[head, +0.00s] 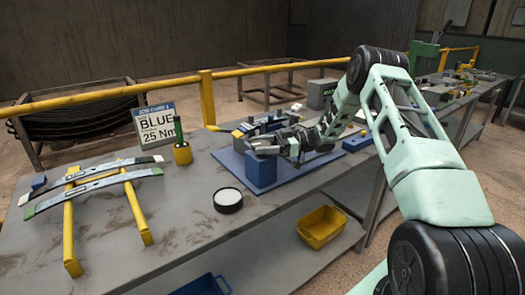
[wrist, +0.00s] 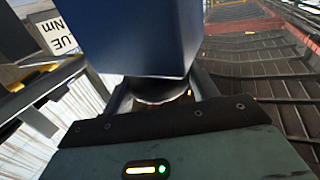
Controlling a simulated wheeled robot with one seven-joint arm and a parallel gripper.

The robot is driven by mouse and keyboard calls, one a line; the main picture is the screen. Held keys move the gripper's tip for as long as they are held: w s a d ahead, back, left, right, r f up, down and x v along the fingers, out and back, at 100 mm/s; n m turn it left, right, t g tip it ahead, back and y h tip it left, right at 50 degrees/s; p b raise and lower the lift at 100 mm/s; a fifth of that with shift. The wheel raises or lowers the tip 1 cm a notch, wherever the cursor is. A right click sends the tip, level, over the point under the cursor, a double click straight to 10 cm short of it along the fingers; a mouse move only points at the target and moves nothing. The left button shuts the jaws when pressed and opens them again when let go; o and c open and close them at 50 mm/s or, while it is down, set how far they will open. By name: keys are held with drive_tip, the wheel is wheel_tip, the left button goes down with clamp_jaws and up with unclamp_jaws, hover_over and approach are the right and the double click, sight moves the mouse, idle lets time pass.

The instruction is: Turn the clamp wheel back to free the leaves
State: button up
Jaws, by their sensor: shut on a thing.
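The blue clamp block (head: 261,174) stands on a blue base plate (head: 228,160) on the bench; its blue body also fills the upper middle of the wrist view (wrist: 135,35). My gripper (head: 268,147) reaches in from the right at the top of this block. In the wrist view, its jaws (wrist: 158,92) sit on either side of a dark round part, the clamp wheel (wrist: 150,87), next to the blue body. The gripper is shut on it. Most of the wheel is hidden by the jaws and block. Leaves in the clamp cannot be made out clearly behind my gripper.
Two curved leaves (head: 93,186) lie across yellow stands at the left. A yellow rail (head: 120,92) runs behind. The front bench is mostly clear.

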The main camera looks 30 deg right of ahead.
drive_tip(key=shift+n+g+y+b, duration=0.3)
drive_tip(key=shift+n+g, duration=0.2)
drive_tip(key=shift+g, duration=0.2)
drive_tip(key=o, duration=1)
drive_tip(key=shift+c, duration=0.2)
drive_tip(key=shift+d, duration=0.15)
drive_tip(key=b+v, duration=0.3)
drive_tip(key=v, duration=1.4)
drive_tip(key=shift+b, duration=0.3)
drive_tip(key=shift+d, duration=0.1)
